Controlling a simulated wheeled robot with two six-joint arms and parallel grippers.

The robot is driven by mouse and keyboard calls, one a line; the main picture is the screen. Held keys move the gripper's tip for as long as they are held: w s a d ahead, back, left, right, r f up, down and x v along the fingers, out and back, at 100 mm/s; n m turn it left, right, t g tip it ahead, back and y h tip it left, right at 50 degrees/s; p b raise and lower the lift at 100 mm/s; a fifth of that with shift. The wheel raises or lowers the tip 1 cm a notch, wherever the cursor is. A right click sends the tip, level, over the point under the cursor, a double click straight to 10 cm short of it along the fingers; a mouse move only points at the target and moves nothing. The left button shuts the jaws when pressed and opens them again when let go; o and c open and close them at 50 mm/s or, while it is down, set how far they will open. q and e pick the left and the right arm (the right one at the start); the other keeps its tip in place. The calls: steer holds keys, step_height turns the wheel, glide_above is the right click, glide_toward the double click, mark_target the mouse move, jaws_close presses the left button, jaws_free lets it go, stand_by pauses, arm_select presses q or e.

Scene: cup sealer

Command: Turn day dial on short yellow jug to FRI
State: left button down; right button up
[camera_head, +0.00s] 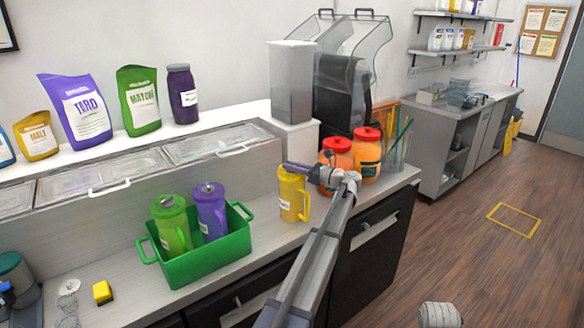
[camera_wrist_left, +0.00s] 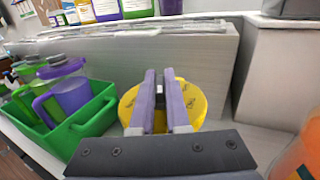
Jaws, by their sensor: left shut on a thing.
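The short yellow jug (camera_head: 292,200) stands upright on the counter, right of the green crate. In the left wrist view its round yellow top (camera_wrist_left: 188,103) lies directly below my left gripper (camera_wrist_left: 160,82), with small dark marks around the rim that I cannot read. The two purple fingers are close together over the middle of the top, shut on the small day dial, which they mostly hide. In the head view my left gripper (camera_head: 300,167) is at the top of the jug, coming from the right side. Which day the dial shows cannot be told.
The green crate (camera_head: 206,264) holds a green jug (camera_head: 171,228) and a purple jug (camera_head: 211,212) to the left. Orange jars with red lids (camera_head: 367,160) stand close on the right. A low wall with lidded bins (camera_head: 210,143) rises behind.

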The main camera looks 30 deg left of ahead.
arm_select(q)
steer(key=shift+w+n+g+h, duration=0.15)
steer(key=shift+n+g, duration=0.65)
steer(key=shift+g, duration=0.45)
steer(key=shift+s+n+g+h, duration=0.15)
steer(key=shift+n+g, duration=0.65)
steer(key=shift+g, duration=0.75)
steer(key=c, duration=0.9)
jaws_free()
steer(key=v, duration=0.7)
steer(key=shift+d, duration=0.35)
steer(key=shift+w+r, duration=0.15)
